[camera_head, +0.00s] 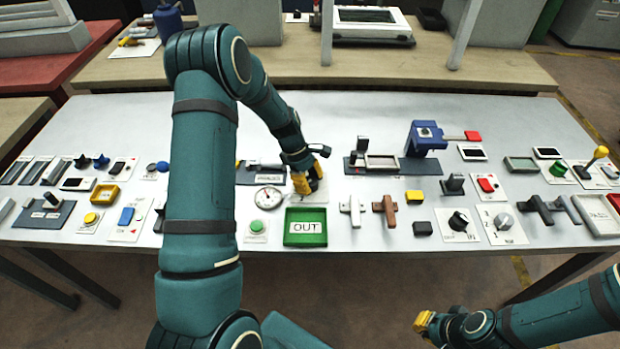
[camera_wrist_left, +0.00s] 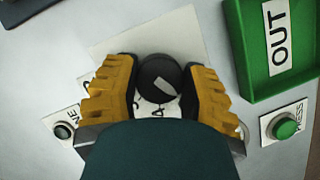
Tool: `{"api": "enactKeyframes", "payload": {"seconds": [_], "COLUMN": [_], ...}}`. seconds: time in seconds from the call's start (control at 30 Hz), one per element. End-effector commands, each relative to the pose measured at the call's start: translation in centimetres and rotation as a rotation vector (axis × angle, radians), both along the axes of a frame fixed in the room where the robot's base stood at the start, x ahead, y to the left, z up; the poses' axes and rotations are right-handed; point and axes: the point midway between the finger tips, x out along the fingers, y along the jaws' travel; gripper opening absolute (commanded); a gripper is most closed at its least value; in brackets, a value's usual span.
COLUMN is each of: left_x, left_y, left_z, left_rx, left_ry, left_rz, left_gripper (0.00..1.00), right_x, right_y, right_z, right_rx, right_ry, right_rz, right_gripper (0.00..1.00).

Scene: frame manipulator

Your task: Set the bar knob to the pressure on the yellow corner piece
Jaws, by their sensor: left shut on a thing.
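My left gripper (camera_head: 309,183) is down at the table's middle, its yellow fingers (camera_wrist_left: 160,84) on either side of a dark round knob (camera_wrist_left: 157,73) with a pale bar mark. The knob sits on a white plate (camera_wrist_left: 126,38); parts of its printed numbers show, the rest is hidden by the fingers. A round pressure gauge (camera_head: 268,197) lies just left of this gripper in the head view; its reading is too small to tell. My right gripper (camera_head: 425,322) is off the table's front edge.
A green OUT tray (camera_head: 305,240) and a green button (camera_head: 257,226) stand in front of the left gripper. Brown and white handles (camera_head: 385,208), a black knob (camera_head: 459,221) and a grey knob (camera_head: 503,221) stand to the right. The table's back strip is clear.

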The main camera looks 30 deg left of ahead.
Motion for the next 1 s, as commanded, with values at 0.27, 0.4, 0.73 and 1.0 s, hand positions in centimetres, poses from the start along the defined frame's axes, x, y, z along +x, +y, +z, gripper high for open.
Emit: {"api": "enactKeyframes", "payload": {"seconds": [0.27,0.4,0.73,1.0], "left_x": [-0.1,-0.1,-0.2,-0.2], "left_y": [-0.1,-0.1,-0.1,-0.2], "left_z": [-0.1,-0.2,-0.2,-0.2], "left_rx": [-0.002,-0.002,-0.002,-0.003], "left_ry": [0.005,0.005,0.006,0.005], "left_rz": [-0.264,-0.397,-0.671,-0.813], "left_gripper": [0.09,0.09,0.09,0.09], "right_x": [0.0,0.1,0.3,0.3], "right_y": [0.0,0.0,-0.1,-0.1], "right_z": [0.9,1.1,1.4,1.5], "right_rx": [0.000,-0.001,-0.002,-0.002], "right_ry": [-0.001,-0.003,-0.006,-0.007], "right_rz": [-0.001,-0.003,-0.006,-0.006], "right_gripper": [0.00,0.00,0.00,0.00]}}
